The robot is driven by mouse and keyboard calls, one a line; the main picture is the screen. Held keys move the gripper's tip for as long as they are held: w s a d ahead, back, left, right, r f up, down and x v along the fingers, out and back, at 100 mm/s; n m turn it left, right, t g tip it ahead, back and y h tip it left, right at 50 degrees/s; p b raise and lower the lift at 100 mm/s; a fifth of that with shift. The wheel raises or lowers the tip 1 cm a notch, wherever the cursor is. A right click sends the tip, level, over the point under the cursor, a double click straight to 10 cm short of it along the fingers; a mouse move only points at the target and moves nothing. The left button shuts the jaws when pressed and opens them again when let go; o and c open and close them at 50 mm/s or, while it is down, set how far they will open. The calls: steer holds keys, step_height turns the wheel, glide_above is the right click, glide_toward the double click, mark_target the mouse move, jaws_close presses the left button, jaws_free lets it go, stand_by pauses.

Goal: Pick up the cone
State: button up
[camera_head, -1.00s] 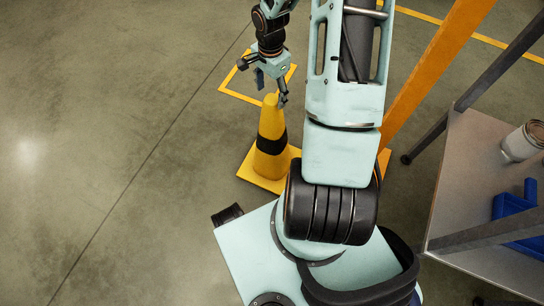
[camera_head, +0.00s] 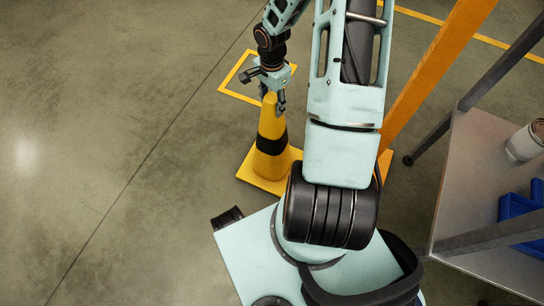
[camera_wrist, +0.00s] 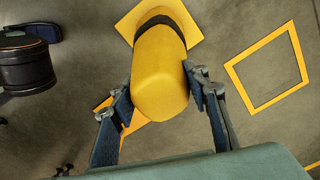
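The yellow cone (camera_head: 270,160) with a black band stands upright on its square base on the floor, partly behind my arm. In the wrist view the cone's rounded top (camera_wrist: 161,85) points toward the camera. My gripper (camera_head: 272,98) is at the cone's top, with a finger on either side. In the wrist view my gripper (camera_wrist: 160,98) has its blue-padded fingers spread around the top, close to its sides. It looks open; I cannot tell whether either finger touches the cone.
A yellow square outline (camera_head: 240,80) is marked on the floor behind the cone. An orange post (camera_head: 425,75) rises to the right. A grey table (camera_head: 465,190) at the right carries a can (camera_head: 525,143) and a blue bin (camera_head: 515,206). The floor at left is clear.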

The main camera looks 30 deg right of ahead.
jaws_close()
steer(key=shift+w+r, duration=0.1)
